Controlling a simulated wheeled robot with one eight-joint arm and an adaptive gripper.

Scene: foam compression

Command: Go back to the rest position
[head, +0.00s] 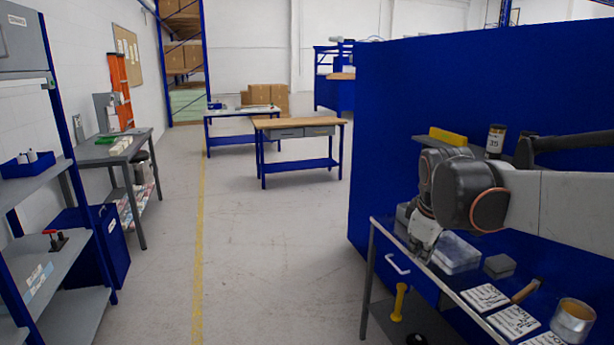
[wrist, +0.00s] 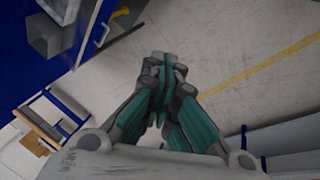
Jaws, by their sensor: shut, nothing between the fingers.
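My gripper (wrist: 160,75) is shut and empty in the wrist view, its fingertips together, with the grey floor and a yellow floor line (wrist: 262,75) beyond it. In the head view my arm reaches in from the right, and the gripper (head: 422,245) hangs down over the left end of the workbench (head: 455,290). My wrist hides part of the bench and the wall behind. A clear plastic box (head: 458,254) and a grey foam block (head: 499,266) lie on the bench, to the right of the gripper.
Several white labelled cards (head: 485,297), a brush-like tool (head: 525,291) and a tape-like roll (head: 573,320) lie on the bench. A small shelf with a yellow block (head: 448,136) and a jar (head: 496,139) is above. A blue partition (head: 385,130) stands behind.

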